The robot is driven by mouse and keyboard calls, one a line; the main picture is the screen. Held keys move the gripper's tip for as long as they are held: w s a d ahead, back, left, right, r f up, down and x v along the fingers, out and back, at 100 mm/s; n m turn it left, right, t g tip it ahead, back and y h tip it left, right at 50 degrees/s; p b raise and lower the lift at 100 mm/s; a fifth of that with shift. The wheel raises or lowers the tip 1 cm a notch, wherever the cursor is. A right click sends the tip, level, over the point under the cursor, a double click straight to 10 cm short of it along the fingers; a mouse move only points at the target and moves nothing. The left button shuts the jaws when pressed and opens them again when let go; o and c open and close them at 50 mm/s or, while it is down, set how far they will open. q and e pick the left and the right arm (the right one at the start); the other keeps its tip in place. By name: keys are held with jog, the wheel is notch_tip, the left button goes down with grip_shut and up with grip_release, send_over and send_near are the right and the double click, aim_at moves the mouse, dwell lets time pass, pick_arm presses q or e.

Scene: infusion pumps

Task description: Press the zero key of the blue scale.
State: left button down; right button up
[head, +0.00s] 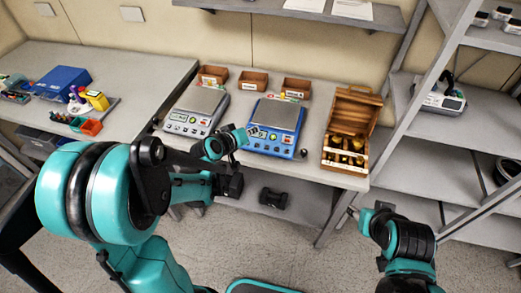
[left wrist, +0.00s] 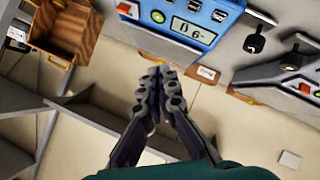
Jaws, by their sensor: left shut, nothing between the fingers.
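The blue scale (head: 274,122) stands on the table with a bare grey pan and a front panel with a display and keys. My left gripper (head: 246,133) is shut and empty, near the left end of that panel; contact cannot be told. The left wrist view shows the shut fingertips (left wrist: 160,78) apart in the picture from a blue panel (left wrist: 183,22) with a lit display. I cannot make out the zero key; part of the panel lies behind the gripper or out of frame. My right gripper (head: 353,211) is low, in front of the table's right end; its opening is unclear.
A grey scale (head: 199,101) stands left of the blue one. A wooden box (head: 334,160) with brass weights is at the right, with a small dark object (head: 304,153) between. Several brown bins (head: 253,82) line the back. A metal shelf (head: 420,165) rises at the right.

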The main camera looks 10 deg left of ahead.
aim_at(255, 150)
pick_arm(q)
jog(key=shift+f, duration=0.2)
jog(key=f+b, duration=0.2)
jog(key=w+f+b, duration=0.1)
jog(key=f+b, duration=0.2)
jog(key=w+f+b, duration=0.1)
jog(key=f+b, duration=0.1)
jog(key=f, duration=0.1)
jog(key=shift+w+f, duration=0.15)
jog(key=shift+w, duration=0.05)
jog(key=shift+b, duration=0.3)
dwell(1.2)
jog(key=shift+w+f+b, duration=0.1)
jog(key=shift+f+b, duration=0.2)
jog(key=shift+f, duration=0.05)
jog(key=shift+w+f+b, duration=0.1)
jog(key=shift+f+b, duration=0.25)
dwell(0.4)
jog(key=shift+r, duration=0.1)
jog(key=shift+s+r+p, duration=0.2)
jog(key=shift+r+p, duration=0.35)
jog(key=shift+r, duration=0.1)
